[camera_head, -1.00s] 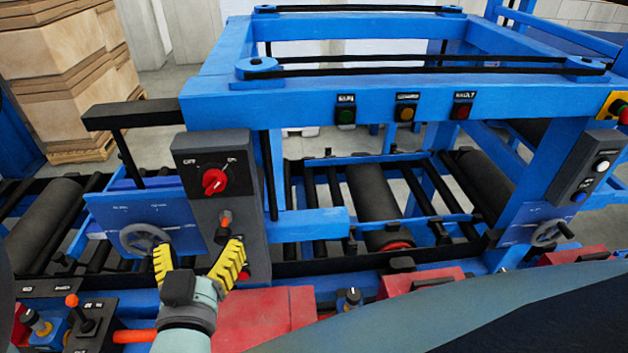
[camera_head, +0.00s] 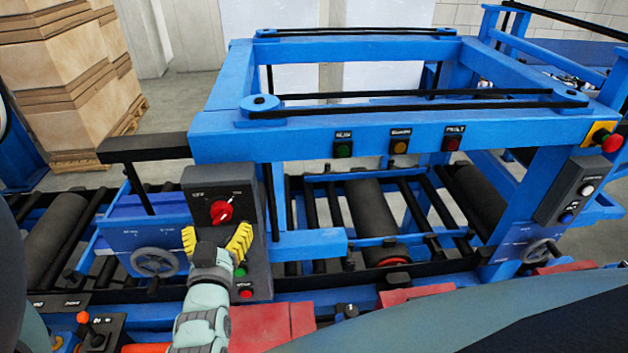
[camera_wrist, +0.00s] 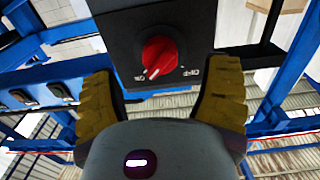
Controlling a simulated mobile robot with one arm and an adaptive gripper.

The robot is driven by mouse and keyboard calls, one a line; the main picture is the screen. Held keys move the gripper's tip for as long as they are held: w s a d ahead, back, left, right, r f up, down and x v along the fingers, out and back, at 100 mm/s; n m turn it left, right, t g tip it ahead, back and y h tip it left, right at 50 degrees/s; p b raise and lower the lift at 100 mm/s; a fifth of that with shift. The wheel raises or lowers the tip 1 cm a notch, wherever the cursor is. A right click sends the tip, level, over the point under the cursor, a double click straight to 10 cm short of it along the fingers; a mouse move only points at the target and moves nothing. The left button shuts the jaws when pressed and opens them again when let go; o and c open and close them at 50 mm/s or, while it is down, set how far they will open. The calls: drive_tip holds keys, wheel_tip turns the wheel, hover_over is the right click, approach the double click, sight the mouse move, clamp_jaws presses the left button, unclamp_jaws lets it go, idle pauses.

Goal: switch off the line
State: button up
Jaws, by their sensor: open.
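A red rotary knob (camera_head: 221,211) sits on a dark grey control box (camera_head: 205,178) on the blue machine frame. OFF is marked at its left and a label at its right. In the wrist view the red knob (camera_wrist: 159,56) lies between the fingertips, its white mark towards the ON label, away from OFF. My gripper (camera_head: 216,238) is open, with yellow ribbed fingers, just below the knob in the head view. The fingers (camera_wrist: 160,78) are spread on either side and do not appear to touch it. My wrist hides part of the box's lower face.
A green button (camera_head: 240,271) and a red button (camera_head: 246,294) are low on the same box. A handwheel (camera_head: 155,262) is to its left. A black bar (camera_head: 145,147) juts out at upper left. Indicator lamps (camera_head: 399,146) line the blue beam at right.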

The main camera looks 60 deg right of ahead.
sight(220, 221)
drive_tip(key=shift+r+p+x, duration=0.25)
drive_tip(key=shift+p+x, duration=0.55)
drive_tip(key=shift+x, duration=0.35)
drive_tip(key=shift+p+x, duration=0.6)
drive_tip(key=shift+x, duration=0.25)
drive_tip(key=shift+f, duration=0.2)
drive_tip(key=c, duration=1.2)
